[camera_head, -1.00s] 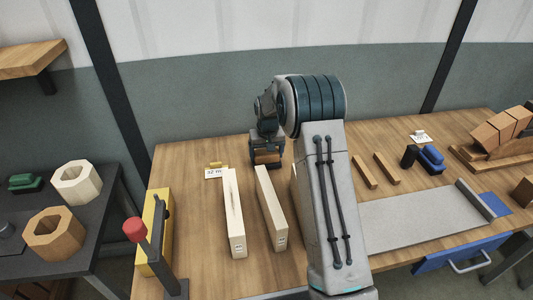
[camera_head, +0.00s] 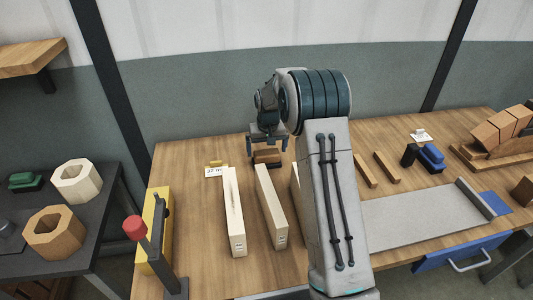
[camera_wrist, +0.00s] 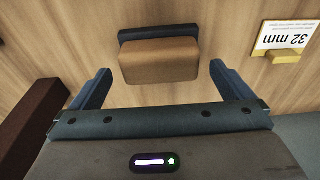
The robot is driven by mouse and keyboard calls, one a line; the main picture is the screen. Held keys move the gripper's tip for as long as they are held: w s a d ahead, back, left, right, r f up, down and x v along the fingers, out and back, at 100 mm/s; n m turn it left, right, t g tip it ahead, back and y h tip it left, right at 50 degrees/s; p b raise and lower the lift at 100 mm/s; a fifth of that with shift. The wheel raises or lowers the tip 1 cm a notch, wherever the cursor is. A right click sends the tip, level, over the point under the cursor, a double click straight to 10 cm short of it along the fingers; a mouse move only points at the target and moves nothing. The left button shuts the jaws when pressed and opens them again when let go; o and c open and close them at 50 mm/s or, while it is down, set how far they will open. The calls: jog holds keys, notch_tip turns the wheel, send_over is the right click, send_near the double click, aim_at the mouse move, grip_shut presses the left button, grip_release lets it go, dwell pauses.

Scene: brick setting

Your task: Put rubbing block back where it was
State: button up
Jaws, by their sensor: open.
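The rubbing block, a brown block with a dark layer along one side (camera_head: 267,156), rests on the wooden table near its back edge, behind the pale wood bars. It also shows in the wrist view (camera_wrist: 158,60), at the top middle. My gripper (camera_head: 267,144) is just above the block in the head view. In the wrist view my gripper (camera_wrist: 161,78) has its two blue fingers spread wide, one to each side of the block, with clear gaps. Nothing is held.
A "32 mm" card (camera_wrist: 283,38) on a brass-coloured holder stands beside the block. Pale bars (camera_head: 234,212) lie in front. A yellow tool with a red-knobbed lever (camera_head: 157,226) stands left. A grey board (camera_head: 415,218) and blue-and-black object (camera_head: 431,158) are at right.

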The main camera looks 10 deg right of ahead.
aim_at(268, 156)
jog(key=s+r, duration=0.9)
jog(key=r, duration=0.5)
jog(key=s+t, duration=0.1)
jog(key=s, duration=2.8)
jog(key=shift+s+a+r, duration=0.25)
jog(key=shift+a+r, duration=0.1)
jog(key=shift+a, duration=0.05)
